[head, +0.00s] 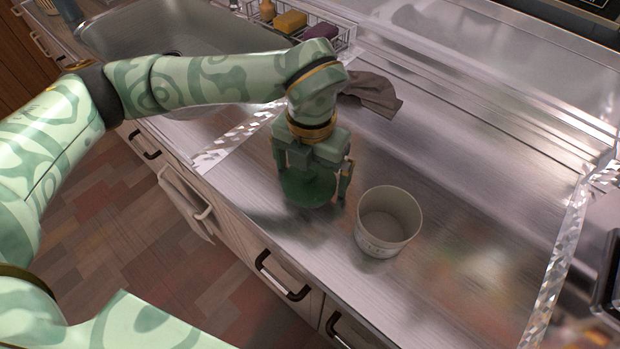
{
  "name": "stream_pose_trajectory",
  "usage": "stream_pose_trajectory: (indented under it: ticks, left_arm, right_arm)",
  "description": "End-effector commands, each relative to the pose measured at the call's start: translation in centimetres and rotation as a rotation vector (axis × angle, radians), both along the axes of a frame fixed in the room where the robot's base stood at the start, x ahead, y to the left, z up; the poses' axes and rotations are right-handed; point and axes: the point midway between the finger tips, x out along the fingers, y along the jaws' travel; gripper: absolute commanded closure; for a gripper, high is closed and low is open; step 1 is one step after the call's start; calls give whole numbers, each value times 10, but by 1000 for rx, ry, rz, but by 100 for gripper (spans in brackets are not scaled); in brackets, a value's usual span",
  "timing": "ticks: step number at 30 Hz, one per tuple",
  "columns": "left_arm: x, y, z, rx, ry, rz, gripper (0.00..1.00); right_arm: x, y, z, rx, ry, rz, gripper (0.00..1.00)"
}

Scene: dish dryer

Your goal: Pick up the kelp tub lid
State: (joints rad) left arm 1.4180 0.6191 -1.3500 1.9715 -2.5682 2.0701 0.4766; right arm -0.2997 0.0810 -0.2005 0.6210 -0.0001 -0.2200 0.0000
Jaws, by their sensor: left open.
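A round dark green lid (306,192) lies on the metal counter; I take it for the kelp tub lid. My left gripper (313,180) points down over it, with its fingers apart on either side of the lid. The gripper body hides the far part of the lid. I cannot tell whether the fingers touch the lid's edge. An open, empty off-white tub (388,222) stands upright just right of the gripper. My right gripper is not in view.
A crumpled grey-brown cloth (374,94) lies behind the gripper. A sink (190,36) is at the upper left. A wire rack (345,38) with a yellow and a purple sponge stands at the back. The counter right of the tub is clear.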

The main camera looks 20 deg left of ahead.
Motion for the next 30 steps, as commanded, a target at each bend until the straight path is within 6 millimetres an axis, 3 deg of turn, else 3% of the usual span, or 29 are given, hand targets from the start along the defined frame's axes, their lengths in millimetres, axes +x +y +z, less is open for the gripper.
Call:
stream_pose_trajectory:
  ticks: [1, 4, 5, 17, 23, 30]
  left_arm:
    - [0, 0, 1, 0, 0, 0, 6]
    - [0, 0, 1, 0, 0, 0, 33]
    - [0, 0, 1, 0, 0, 0, 35]
    - [0, 0, 9, 0, -2, 0, 36]
    - [-2, -2, 44, 0, -7, -2, 36]
    - [-36, -35, 98, -1, -8, -7, 36]
  right_arm:
    - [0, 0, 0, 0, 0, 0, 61]
    - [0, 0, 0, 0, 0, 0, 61]
    - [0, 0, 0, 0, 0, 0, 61]
    - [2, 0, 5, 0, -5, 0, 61]
    - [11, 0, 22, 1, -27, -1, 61]
    - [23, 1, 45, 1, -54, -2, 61]
